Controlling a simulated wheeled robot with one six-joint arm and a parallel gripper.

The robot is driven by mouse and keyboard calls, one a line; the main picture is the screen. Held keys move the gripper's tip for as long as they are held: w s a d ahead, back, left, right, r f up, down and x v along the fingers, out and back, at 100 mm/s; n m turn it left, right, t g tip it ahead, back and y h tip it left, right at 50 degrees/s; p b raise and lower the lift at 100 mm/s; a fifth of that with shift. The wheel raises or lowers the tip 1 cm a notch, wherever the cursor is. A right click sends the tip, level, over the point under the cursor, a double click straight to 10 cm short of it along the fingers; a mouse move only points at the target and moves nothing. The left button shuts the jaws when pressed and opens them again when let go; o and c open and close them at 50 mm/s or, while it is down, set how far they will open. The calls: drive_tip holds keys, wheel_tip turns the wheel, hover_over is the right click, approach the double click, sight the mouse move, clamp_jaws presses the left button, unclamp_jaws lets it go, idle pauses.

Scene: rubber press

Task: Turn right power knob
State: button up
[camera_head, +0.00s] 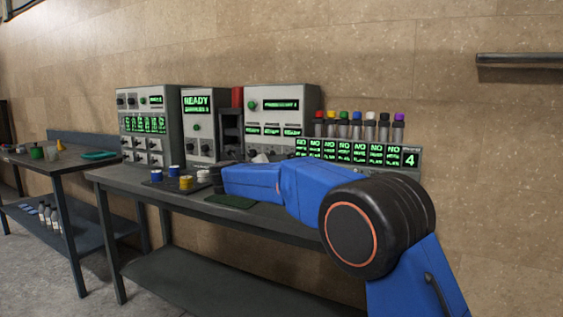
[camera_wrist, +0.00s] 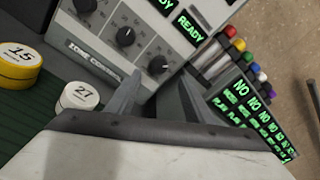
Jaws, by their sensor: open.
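The grey zone control unit (camera_head: 283,95) stands at the back of the bench; its lower front is hidden behind my arm in the head view. In the wrist view its panel (camera_wrist: 104,45) appears tilted, with three dark knobs in a row: the left knob (camera_wrist: 85,5), the middle knob (camera_wrist: 126,36) and the right knob (camera_wrist: 157,64). I cannot read which is a power knob. My gripper (camera_wrist: 152,88) is open and empty, its fingertips just below the right knob in the picture. I cannot tell whether they touch the panel.
A yellow disc marked 15 (camera_wrist: 18,66) and a white disc marked 27 (camera_wrist: 78,96) lie left of my gripper. Coloured-cap vials (camera_head: 357,130) stand behind a green-lit display (camera_head: 350,152) to the right. Another control unit (camera_head: 198,130) stands left.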

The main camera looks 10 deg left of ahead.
drive_tip(key=v, duration=0.7)
drive_tip(key=shift+s, duration=0.25)
drive_tip(key=shift+a, duration=0.15)
idle(0.7)
